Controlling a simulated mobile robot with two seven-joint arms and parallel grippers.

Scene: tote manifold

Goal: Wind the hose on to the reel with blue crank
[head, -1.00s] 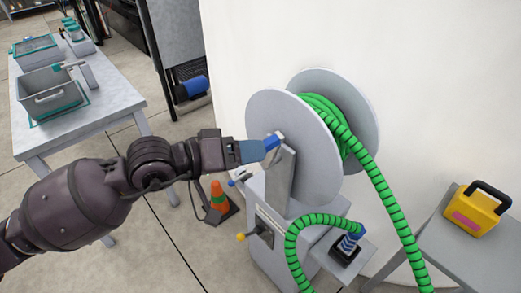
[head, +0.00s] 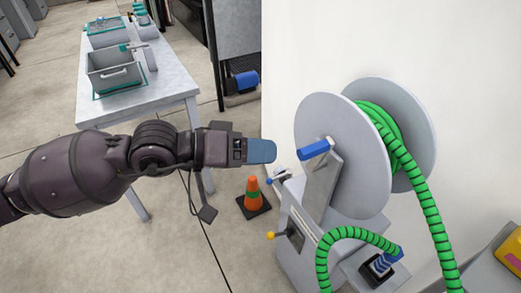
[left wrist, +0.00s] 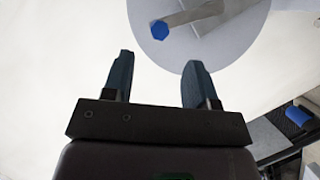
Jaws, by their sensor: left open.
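The hose reel has two grey discs (head: 328,185) on a grey stand. Green ribbed hose (head: 427,210) is wound between the discs and hangs down at the right. The hose's other stretch curves to a blue fitting on a small black block (head: 378,268). The blue crank handle (head: 314,149) sticks out from the near disc; its end shows in the left wrist view (left wrist: 159,29). My left gripper (head: 272,151) is left of the handle, apart from it. In the left wrist view its fingers (left wrist: 158,78) are spread and empty, with the handle beyond them. My right gripper is not in view.
A yellow-knobbed lever (head: 271,236) and a blue-tipped one (head: 270,181) are on the stand's left side. An orange cone (head: 252,192) stands on the floor. A table (head: 170,101) with grey bins is at the upper left. A yellow box (head: 512,250) is at the right edge.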

